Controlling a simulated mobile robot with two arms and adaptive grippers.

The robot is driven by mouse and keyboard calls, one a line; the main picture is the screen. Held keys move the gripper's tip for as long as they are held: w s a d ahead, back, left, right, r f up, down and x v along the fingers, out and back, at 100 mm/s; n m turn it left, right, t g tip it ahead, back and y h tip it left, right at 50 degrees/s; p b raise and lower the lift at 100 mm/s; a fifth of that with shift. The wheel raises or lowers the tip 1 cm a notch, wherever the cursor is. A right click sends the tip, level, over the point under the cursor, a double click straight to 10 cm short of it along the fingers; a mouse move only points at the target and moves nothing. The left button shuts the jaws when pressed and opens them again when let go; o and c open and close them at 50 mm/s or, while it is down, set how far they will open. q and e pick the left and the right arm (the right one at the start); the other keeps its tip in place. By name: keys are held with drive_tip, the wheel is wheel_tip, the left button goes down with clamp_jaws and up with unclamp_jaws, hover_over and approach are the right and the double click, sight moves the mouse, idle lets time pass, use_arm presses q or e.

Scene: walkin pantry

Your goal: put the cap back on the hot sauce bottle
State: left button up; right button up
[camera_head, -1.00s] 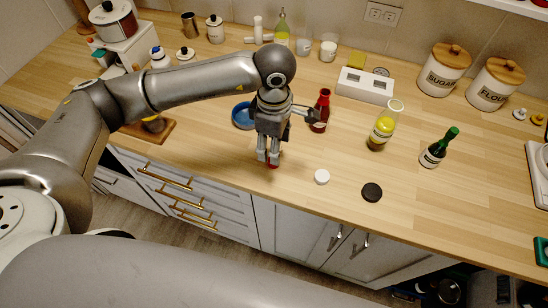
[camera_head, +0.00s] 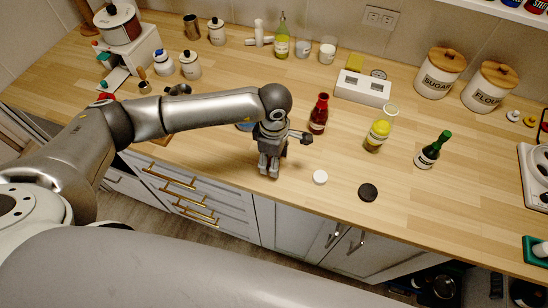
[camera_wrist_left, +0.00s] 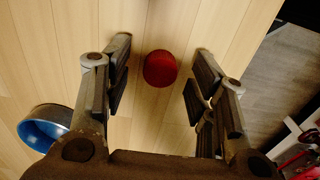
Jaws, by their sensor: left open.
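The hot sauce bottle (camera_head: 319,116) is red with a pale label and stands upright on the wooden counter, to the right of my left gripper. A round red cap (camera_wrist_left: 160,68) lies on the counter in the left wrist view, between the two spread fingers with room on both sides. My left gripper (camera_head: 269,172) points down near the counter's front edge and hides the cap in the head view. It is open and empty, and its fingers also show in the left wrist view (camera_wrist_left: 162,85). My right gripper is not in view.
A white cap (camera_head: 320,177) and a black lid (camera_head: 368,192) lie right of the gripper. A yellow bottle (camera_head: 377,135) and a green bottle (camera_head: 433,150) stand farther right. A blue bowl (camera_wrist_left: 42,130) is close by. The counter's front edge is near.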

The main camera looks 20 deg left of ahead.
use_arm(q)
drive_tip(key=shift+f, duration=0.1)
drive_tip(key=c, duration=0.8)
drive_tip(key=shift+o, duration=0.2)
